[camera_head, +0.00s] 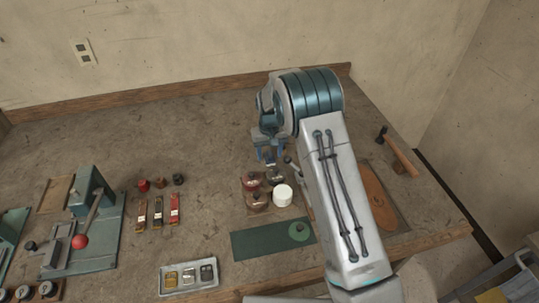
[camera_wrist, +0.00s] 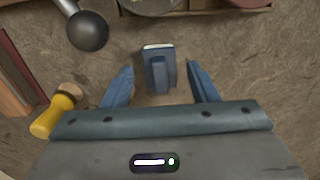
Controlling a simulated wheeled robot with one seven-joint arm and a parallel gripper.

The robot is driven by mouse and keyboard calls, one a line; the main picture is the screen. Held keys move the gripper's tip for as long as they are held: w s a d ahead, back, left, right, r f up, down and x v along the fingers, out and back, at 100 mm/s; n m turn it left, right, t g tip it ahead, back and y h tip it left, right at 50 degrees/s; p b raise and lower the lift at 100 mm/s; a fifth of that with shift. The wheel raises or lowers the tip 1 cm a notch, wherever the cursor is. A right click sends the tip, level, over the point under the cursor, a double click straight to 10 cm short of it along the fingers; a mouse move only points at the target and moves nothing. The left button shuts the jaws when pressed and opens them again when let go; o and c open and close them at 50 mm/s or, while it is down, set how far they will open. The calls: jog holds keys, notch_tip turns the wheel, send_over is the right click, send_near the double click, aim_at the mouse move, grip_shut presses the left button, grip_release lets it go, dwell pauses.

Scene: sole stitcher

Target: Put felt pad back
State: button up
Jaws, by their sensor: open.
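My gripper (camera_wrist: 160,66) is open and points down over the bench, with its two blue fingers apart. Between the fingers in the wrist view is a small upright blue piece (camera_wrist: 158,75) with a white top edge; I cannot tell whether it is the felt pad. Neither finger visibly touches it. In the head view my gripper (camera_head: 271,152) is above the bench behind the small dark-knobbed pieces. A round green disc (camera_head: 299,231), possibly felt, lies on the right end of a dark green mat (camera_head: 258,243).
A white jar (camera_head: 282,195) and brown knobbed pieces (camera_head: 257,201) stand in front of my gripper. A black ball knob (camera_wrist: 88,31) and a yellow-handled tool (camera_wrist: 54,114) are close by. A metal tray (camera_head: 189,276) holds small pieces. A lever press (camera_head: 88,225) stands left.

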aim_at(270, 154)
notch_tip(270, 154, up, 10)
jog(key=r+b, duration=0.1)
jog(key=b, duration=0.1)
jog(key=s+d+r, duration=0.6)
jog(key=r, duration=0.1)
jog(key=s+d+r+m+t, duration=0.2)
jog(key=s+d+r, duration=0.4)
jog(key=s, duration=0.4)
jog(key=s+d+f, duration=0.1)
jog(key=s+d, duration=0.2)
jog(key=s, duration=0.6)
jog(key=s+d+m+t, duration=0.1)
jog(key=s+d, duration=0.2)
jog(key=s, duration=0.6)
jog(key=shift+s+d+f+t, duration=0.15)
jog(key=shift+s+f+t, duration=0.15)
jog(key=shift+f, duration=0.05)
